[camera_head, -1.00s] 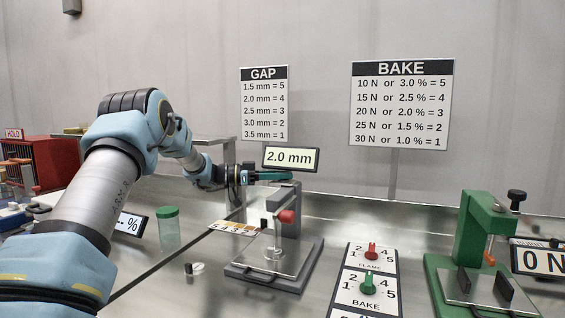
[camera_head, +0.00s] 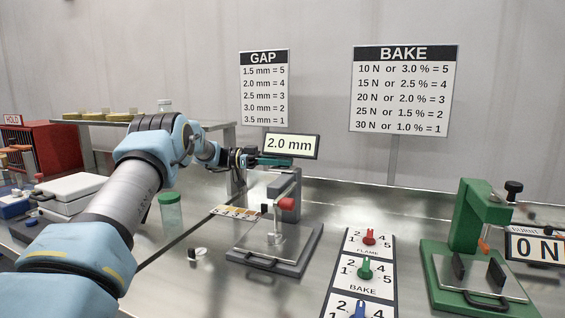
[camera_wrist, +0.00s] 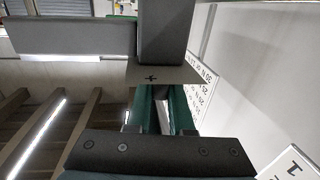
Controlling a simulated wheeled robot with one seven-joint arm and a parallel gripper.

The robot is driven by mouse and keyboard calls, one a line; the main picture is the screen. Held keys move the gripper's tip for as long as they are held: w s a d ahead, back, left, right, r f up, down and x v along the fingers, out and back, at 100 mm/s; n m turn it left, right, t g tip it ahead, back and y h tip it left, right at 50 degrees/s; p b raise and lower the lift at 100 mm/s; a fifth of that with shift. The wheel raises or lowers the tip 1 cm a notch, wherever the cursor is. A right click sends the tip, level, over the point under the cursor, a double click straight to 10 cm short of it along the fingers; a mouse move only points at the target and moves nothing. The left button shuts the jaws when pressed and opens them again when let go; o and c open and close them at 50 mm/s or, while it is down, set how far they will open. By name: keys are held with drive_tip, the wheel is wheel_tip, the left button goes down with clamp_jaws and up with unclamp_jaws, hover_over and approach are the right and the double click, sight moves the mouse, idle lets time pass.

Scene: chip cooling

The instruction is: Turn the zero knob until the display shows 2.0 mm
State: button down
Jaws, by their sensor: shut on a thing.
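The display (camera_head: 290,145) above the grey gauge (camera_head: 288,188) reads 2.0 mm. My gripper (camera_head: 280,161) is at the top of the gauge, just under the display, with its teal fingers level. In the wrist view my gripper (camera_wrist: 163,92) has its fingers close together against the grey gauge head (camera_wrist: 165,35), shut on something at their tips. The zero knob itself is hidden between the fingers and under the gauge head. A red knob (camera_head: 288,204) on the front of the gauge stands apart from my gripper.
A panel (camera_head: 359,269) with red, green and blue knobs stands right of the gauge. A green press (camera_head: 470,230) is at the right. A green-lidded jar (camera_head: 170,212) is left of the gauge. GAP (camera_head: 264,88) and BAKE (camera_head: 403,90) charts hang behind.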

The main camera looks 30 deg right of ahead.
drive_tip(key=c, duration=0.8)
unclamp_jaws()
drive_tip(key=b+v, duration=0.2)
drive_tip(key=v, duration=0.8)
drive_tip(key=shift+w+a+b, duration=0.25)
drive_tip(key=shift+b, duration=0.05)
